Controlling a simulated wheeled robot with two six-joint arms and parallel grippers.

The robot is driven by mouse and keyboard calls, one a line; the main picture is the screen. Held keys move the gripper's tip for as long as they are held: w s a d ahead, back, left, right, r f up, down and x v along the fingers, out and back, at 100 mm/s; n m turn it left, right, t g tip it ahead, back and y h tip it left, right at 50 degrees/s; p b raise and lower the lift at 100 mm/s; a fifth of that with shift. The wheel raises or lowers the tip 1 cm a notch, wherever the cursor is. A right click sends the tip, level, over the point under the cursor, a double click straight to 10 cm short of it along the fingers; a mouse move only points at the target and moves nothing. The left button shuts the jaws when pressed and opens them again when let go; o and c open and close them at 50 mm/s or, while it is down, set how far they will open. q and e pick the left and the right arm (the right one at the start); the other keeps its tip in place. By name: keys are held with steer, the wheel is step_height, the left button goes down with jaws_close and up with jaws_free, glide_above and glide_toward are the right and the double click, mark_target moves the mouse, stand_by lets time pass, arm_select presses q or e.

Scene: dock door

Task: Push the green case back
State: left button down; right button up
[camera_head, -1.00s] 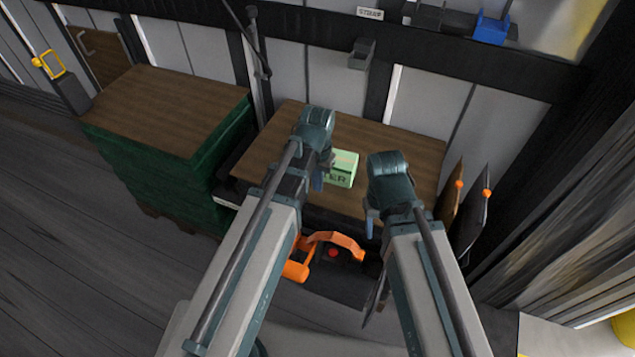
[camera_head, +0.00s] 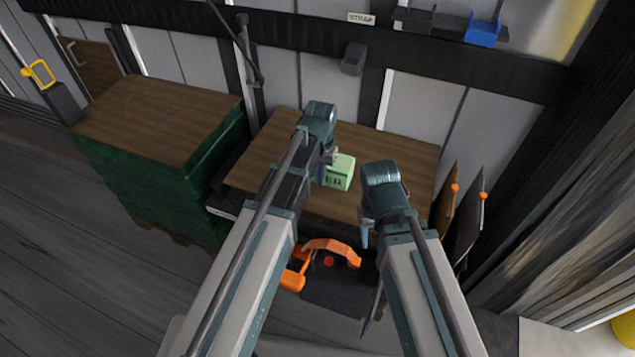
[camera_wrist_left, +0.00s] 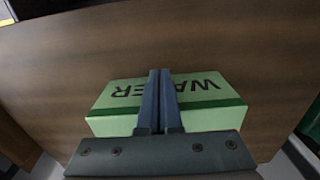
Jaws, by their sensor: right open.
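The green case (camera_head: 342,172) is a light green box with dark lettering, lying on the brown wooden top of the bench (camera_head: 400,160). Its near left part is hidden behind my left arm in the head view. My left gripper (camera_head: 322,175) is at the left side of the case in that view. In the left wrist view its two blue fingers (camera_wrist_left: 160,90) are shut together and cross in front of the green case (camera_wrist_left: 205,110); I cannot tell whether they touch it. My right gripper (camera_head: 364,236) is open and empty, in front of the bench, to the right of the case.
A dark green stack with a wooden top (camera_head: 160,110) stands left of the bench. An orange-handled dark item (camera_head: 330,285) is below the bench front. Dark panels with orange knobs (camera_head: 465,210) stand at the right. The bench top behind the case looks clear.

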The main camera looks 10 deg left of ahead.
arm_select(q)
steer(key=w+d, duration=0.1)
steer(key=w, duration=0.4)
steer(key=w+d, duration=0.1)
steer(key=w, duration=0.4)
steer(key=w+d, duration=0.1)
steer(key=w, duration=0.3)
steer(key=shift+w, duration=0.4)
steer(key=shift+s, duration=0.1)
steer(key=shift+s, duration=0.1)
steer(key=shift+s+a, duration=0.1)
steer(key=shift+s, duration=0.45)
steer(key=shift+s+a, duration=0.25)
steer(key=shift+s, duration=0.95)
steer(key=shift+s+r+p, duration=0.25)
steer(key=shift+r+p, duration=0.25)
steer(key=shift+p, duration=0.05)
step_height(320, 180, up, 9)
steer(key=p, duration=0.9)
steer(key=s+d+r+m+y+p, duration=0.1)
steer(key=s+d, duration=0.1)
steer(key=s, duration=2.5)
steer(key=shift+s+r, duration=0.25)
steer(key=shift+r, duration=0.05)
